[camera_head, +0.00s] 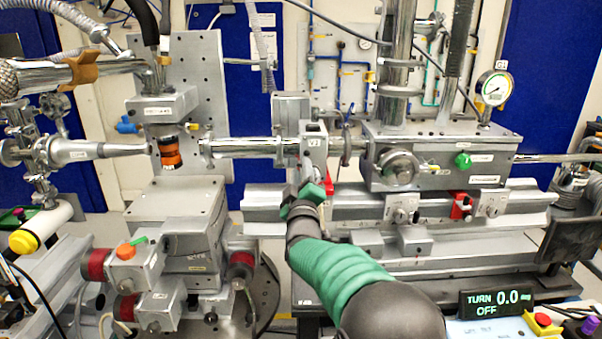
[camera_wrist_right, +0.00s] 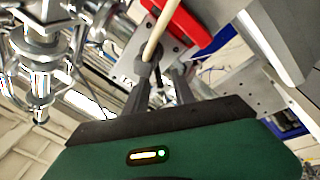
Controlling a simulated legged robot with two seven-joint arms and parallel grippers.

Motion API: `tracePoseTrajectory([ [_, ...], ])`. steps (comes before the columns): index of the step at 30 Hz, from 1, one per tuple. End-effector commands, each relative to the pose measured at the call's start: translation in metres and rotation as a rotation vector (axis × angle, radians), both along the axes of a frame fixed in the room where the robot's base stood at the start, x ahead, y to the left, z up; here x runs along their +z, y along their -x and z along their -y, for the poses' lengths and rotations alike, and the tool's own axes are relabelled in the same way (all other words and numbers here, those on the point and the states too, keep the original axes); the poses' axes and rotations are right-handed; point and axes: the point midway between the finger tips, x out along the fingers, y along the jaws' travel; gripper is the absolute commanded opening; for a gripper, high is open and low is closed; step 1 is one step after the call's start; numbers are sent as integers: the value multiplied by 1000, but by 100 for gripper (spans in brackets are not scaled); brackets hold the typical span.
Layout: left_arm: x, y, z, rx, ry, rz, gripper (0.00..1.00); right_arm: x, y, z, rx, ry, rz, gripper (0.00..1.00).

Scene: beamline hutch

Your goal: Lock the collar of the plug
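My right gripper (camera_head: 316,180) reaches up from the bottom middle of the head view, in front of the grey beamline hardware. In the right wrist view the gripper (camera_wrist_right: 161,76) has two dark fingers with a gap between them. A small round grey plug-like part (camera_wrist_right: 147,69) with a cream cable (camera_wrist_right: 155,36) shows at the tip of the left-hand finger. I cannot tell whether they touch. Its collar cannot be made out clearly, and the plug is not distinguishable in the head view. My left gripper is not in view.
A display (camera_head: 497,303) at bottom right reads "TURN 0.0" and "OFF". A red part (camera_wrist_right: 190,20) is close beyond the fingers in the wrist view. A grey rail (camera_head: 440,207) runs right of the gripper. A pressure gauge (camera_head: 495,88) stands at upper right.

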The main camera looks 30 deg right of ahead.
Motion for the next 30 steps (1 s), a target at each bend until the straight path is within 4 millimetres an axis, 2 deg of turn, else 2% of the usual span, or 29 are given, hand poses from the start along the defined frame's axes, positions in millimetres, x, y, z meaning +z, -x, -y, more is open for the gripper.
tracePoseTrajectory([
  [1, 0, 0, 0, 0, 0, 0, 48, 0, 0, 0, 0, 0, 0, 26],
  [7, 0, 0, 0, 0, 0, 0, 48, 0, 0, 0, 0, 0, 0, 0],
  [20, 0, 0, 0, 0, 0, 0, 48, -1, 0, -1, 1, -10, 3, 0],
  [30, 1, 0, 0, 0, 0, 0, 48, 4, 1, 1, 3, -136, 79, 0],
])
